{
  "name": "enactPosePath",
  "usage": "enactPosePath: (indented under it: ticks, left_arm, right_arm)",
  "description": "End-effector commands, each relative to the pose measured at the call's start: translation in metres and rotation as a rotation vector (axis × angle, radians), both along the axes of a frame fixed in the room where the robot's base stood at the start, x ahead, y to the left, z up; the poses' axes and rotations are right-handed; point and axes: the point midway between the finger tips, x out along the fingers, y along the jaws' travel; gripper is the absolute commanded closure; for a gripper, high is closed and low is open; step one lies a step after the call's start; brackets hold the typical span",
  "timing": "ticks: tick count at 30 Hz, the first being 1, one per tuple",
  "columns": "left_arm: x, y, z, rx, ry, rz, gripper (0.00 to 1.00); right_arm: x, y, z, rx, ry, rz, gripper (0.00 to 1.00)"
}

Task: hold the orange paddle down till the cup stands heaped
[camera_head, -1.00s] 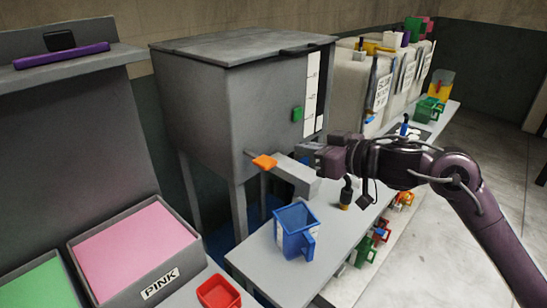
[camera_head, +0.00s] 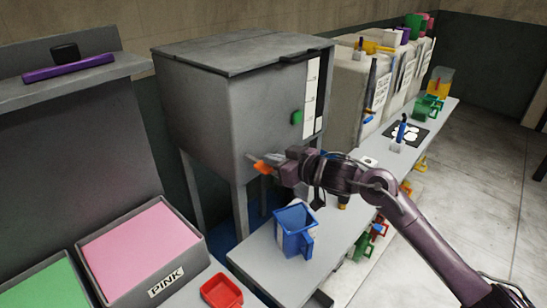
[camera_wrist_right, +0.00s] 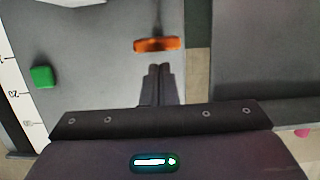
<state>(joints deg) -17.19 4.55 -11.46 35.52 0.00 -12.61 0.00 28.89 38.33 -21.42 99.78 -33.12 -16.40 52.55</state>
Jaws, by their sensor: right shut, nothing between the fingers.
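The orange paddle (camera_head: 263,167) sticks out from the front of the grey hopper box (camera_head: 240,110). It also shows in the right wrist view (camera_wrist_right: 157,44), just beyond my fingertips. My right gripper (camera_head: 281,170) is shut and empty, close beside the paddle; in the wrist view a small gap shows between fingertips (camera_wrist_right: 158,68) and paddle. The blue cup (camera_head: 294,232) stands upright on the grey bench below, its handle toward the right. Its inside looks blue, and I cannot tell how full it is. My arm hides the spout below the paddle. My left gripper is not in view.
A green knob (camera_head: 296,117) and a white scale strip are on the hopper. A pink bin (camera_head: 140,250) and a red tray (camera_head: 221,291) are at the lower left. White machines (camera_head: 350,90) and a green cup (camera_head: 428,107) stand along the bench behind. The floor at right is clear.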

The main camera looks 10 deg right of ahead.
Motion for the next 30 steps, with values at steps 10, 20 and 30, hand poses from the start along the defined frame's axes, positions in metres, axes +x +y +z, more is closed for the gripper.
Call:
enactPosePath:
  ticks: [10, 20, 30]
  left_arm:
    - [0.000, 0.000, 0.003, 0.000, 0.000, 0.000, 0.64]
    - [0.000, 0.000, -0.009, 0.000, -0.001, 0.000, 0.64]
    - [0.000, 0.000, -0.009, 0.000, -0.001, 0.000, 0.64]
  right_arm:
    - [0.000, -0.001, -0.009, 0.000, -0.001, 0.000, 1.00]
    - [-0.001, 0.000, -0.034, 0.001, 0.003, 0.000, 1.00]
    - [-0.001, 0.000, -0.039, -0.001, 0.004, 0.001, 1.00]
